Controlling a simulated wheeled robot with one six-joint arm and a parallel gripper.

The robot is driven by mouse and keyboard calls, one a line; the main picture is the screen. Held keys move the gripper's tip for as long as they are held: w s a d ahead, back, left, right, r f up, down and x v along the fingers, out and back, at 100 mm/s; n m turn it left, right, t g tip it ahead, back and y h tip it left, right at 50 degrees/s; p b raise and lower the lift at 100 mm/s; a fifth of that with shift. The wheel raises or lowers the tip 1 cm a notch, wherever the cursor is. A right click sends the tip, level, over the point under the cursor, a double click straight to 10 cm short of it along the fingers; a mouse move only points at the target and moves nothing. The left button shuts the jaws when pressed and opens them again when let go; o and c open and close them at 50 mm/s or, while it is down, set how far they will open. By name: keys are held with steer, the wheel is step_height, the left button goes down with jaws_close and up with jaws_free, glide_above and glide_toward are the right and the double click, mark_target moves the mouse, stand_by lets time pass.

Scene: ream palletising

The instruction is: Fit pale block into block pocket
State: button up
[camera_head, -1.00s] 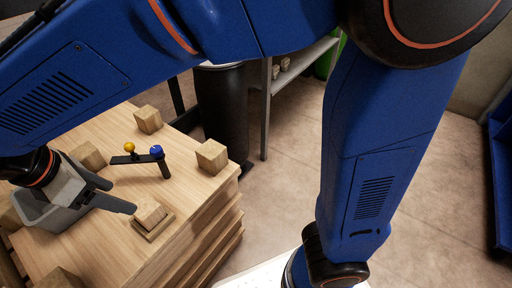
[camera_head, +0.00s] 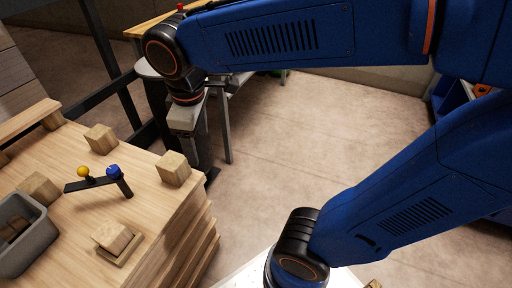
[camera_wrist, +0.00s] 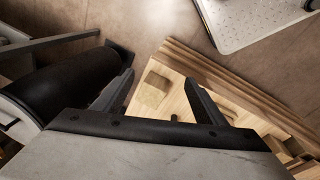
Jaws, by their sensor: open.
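The pale block (camera_head: 112,235) rests on the block pocket (camera_head: 133,244), a low square wooden frame near the front right edge of the wooden pallet top. The block looks tilted and turned against the frame, not sitting flat inside it. My gripper (camera_head: 198,138) is away from it, up and to the right, beyond the pallet's right edge in the picture. In the wrist view my gripper (camera_wrist: 163,92) is open with nothing between its fingers. That view shows a wooden block (camera_wrist: 151,91) on the pallet below; I cannot tell which one.
Other wooden blocks stand on the pallet top (camera_head: 75,225), at its right corner (camera_head: 173,169), back (camera_head: 101,138) and left (camera_head: 39,188). A dark bar with yellow and blue knobs (camera_head: 100,180) and a grey bin (camera_head: 28,235) are there too. Open floor (camera_head: 300,150) lies right.

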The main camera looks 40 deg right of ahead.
steer(key=s+d+f+m+t, duration=0.2)
steer(key=s+d+f+m, duration=0.1)
steer(key=s+d+m, duration=0.4)
steer(key=shift+s+d+f+m+t, duration=0.3)
steer(key=shift+d+m, duration=1.2)
steer(key=shift+d, duration=1.25)
steer(key=shift+w+f, duration=0.1)
